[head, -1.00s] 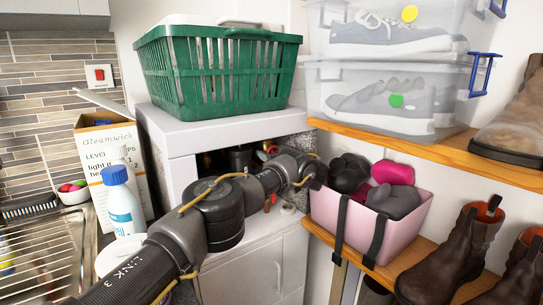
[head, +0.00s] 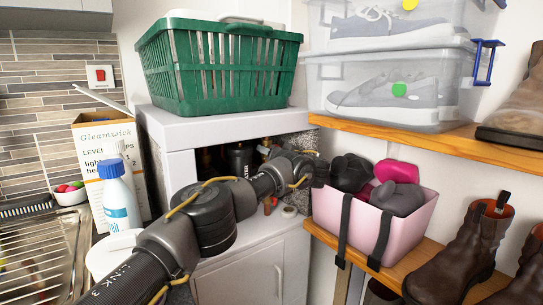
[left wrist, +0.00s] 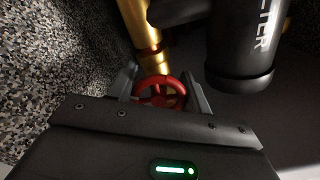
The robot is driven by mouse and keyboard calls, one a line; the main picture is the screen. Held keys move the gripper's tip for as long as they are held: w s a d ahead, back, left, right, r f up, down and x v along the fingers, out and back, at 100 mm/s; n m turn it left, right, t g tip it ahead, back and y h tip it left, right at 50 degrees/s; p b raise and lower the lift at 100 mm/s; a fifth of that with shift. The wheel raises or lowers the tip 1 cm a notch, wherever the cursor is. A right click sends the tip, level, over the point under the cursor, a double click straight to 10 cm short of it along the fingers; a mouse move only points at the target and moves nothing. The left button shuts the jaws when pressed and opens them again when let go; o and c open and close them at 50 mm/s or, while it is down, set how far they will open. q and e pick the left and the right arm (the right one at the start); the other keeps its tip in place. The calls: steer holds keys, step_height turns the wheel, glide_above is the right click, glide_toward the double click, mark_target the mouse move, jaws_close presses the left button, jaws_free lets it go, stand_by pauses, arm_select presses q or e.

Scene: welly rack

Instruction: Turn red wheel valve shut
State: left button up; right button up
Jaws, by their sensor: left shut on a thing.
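The red wheel valve (left wrist: 160,98) shows in the left wrist view, below a brass pipe (left wrist: 142,25). It is a small spoked wheel. My left gripper (left wrist: 161,76) has one finger on each side of the wheel and is shut on its rim. In the head view my left arm reaches into the dark opening under the white top, and its wrist hides the wheel and the fingertips. My right gripper is not in view.
A black cylinder (left wrist: 243,45) with lettering hangs close right of the wheel. A speckled wall (left wrist: 50,70) is close on the left. A pink bin (head: 403,235) with dark items stands right of my wrist. A green basket (head: 218,75) sits on the white top (head: 210,132).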

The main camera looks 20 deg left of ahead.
arm_select(q)
steer(key=o, duration=1)
steer(key=shift+s+d, duration=0.15)
steer(key=b+v, duration=0.2)
steer(key=v, duration=0.8)
steer(key=shift+s+d, duration=0.15)
steer(key=shift+d, duration=0.05)
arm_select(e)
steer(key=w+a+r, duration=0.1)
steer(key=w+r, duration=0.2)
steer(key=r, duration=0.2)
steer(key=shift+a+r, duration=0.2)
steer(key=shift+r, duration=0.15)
